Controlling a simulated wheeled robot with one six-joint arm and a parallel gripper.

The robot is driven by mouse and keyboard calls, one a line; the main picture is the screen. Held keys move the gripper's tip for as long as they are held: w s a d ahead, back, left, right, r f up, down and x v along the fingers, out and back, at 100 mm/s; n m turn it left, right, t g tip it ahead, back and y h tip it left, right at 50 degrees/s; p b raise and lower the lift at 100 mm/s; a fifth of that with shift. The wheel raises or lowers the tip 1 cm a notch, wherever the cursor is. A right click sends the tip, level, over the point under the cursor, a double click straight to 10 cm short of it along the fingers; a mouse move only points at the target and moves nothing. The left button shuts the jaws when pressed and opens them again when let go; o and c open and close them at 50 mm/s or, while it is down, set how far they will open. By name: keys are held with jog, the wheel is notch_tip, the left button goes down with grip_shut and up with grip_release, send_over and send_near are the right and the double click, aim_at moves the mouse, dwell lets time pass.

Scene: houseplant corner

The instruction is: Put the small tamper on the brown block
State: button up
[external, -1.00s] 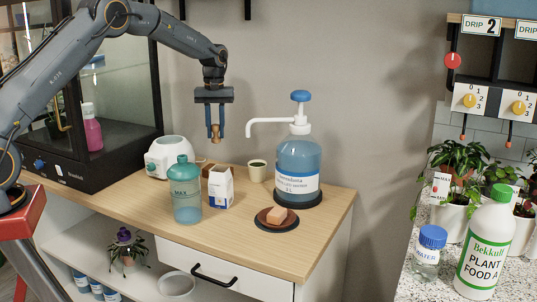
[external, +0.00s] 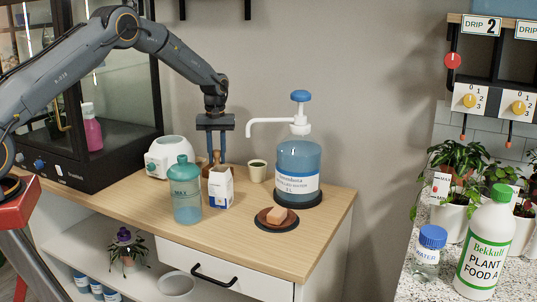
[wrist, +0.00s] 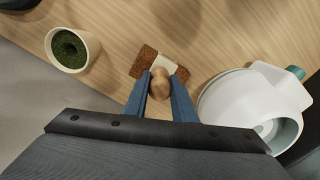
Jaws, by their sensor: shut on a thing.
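My gripper (external: 216,157) is shut on the small tamper (wrist: 160,82), a light wooden piece with a rounded top, seen between the blue fingers in the wrist view. In the external view the tamper is upright and low, behind the white carton. The brown block (wrist: 145,61) shows just beyond the fingertips in the wrist view, with a pale patch across its middle. In the external view the block is mostly hidden by the carton. The tamper is over or against the block; I cannot tell whether its lower end touches it.
The white carton (external: 221,188) and teal bottle (external: 186,192) stand in front. A white rounded appliance (external: 168,155) is to the left, a cup (external: 257,171) to the right. A large pump bottle (external: 298,168) stands farther right. The wooden top (external: 240,235) is clear at the front.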

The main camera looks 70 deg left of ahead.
aim_at(217, 151)
jog(key=shift+f, duration=0.15)
jog(key=o, duration=1)
jog(key=shift+o, duration=0.2)
notch_tip(217, 151, up, 12)
jog(key=b, duration=0.3)
jog(key=shift+r, duration=0.2)
